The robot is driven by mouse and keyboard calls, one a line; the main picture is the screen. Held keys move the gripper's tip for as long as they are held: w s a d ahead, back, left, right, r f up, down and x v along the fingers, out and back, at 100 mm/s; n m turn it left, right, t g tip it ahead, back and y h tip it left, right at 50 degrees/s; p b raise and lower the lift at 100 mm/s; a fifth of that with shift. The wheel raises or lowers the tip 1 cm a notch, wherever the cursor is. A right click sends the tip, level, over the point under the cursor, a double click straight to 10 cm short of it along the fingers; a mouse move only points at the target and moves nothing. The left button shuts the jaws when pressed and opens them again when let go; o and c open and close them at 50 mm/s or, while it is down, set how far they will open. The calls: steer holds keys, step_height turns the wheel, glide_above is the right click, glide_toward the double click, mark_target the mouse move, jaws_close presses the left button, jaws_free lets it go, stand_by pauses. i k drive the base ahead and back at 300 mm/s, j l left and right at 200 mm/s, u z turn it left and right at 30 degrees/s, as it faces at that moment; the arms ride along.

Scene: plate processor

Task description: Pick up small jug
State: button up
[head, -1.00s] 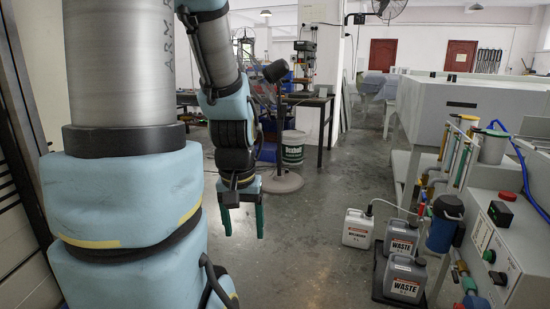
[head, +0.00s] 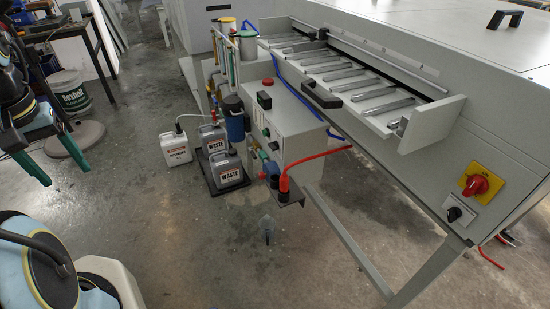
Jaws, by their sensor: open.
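Two grey WASTE jugs (head: 228,170) stand on a black tray (head: 222,191). The grey plate processor (head: 470,150) fills the right side, with a slanting leg (head: 345,240) and a red hose (head: 325,153). A bucket (head: 70,92) stands behind my gripper. The floor between is clear.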

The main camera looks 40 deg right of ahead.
mark_target(267, 225)
steer(key=z, duration=1.2)
